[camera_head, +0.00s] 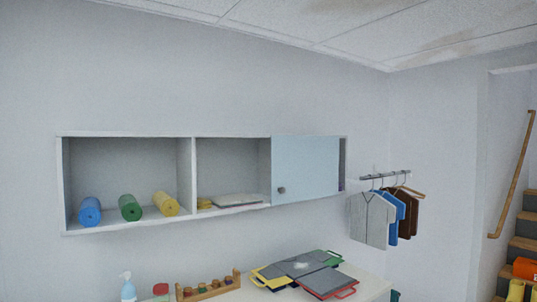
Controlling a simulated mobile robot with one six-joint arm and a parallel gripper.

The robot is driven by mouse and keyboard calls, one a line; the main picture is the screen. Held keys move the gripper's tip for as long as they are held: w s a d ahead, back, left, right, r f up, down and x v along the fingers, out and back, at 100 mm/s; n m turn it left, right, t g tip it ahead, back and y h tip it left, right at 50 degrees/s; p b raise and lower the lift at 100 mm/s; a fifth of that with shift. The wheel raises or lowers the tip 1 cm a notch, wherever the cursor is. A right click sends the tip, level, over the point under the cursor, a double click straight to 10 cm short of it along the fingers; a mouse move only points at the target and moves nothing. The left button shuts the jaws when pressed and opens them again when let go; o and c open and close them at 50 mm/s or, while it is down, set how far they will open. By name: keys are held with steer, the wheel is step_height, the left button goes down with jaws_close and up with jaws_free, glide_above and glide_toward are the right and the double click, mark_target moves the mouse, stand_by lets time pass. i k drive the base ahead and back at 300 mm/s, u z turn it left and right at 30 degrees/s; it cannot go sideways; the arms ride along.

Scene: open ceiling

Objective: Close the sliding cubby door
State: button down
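A white wall cubby (120,137) hangs on the back wall, with its compartments side by side. A pale blue sliding door (310,166) with a small dark round knob (282,190) covers most of the right compartment. A narrow dark gap shows at the door's right edge. The left compartment is uncovered and holds a blue roll (89,211), a green roll (130,207) and a yellow roll (166,203). The middle compartment is uncovered and holds flat items (237,200). My gripper is not in view.
Below the cubby a white table (372,285) holds a pump bottle (128,289), a red-lidded jar (161,291), a wooden rack (208,287) and coloured folders (305,269). Clothes (373,218) hang from a wall rail (385,175) on the right. Stairs (524,228) rise at far right.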

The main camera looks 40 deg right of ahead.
mark_target(303, 167)
steer(key=z, duration=0.25)
steer(key=i, duration=1)
steer(key=u, duration=0.35)
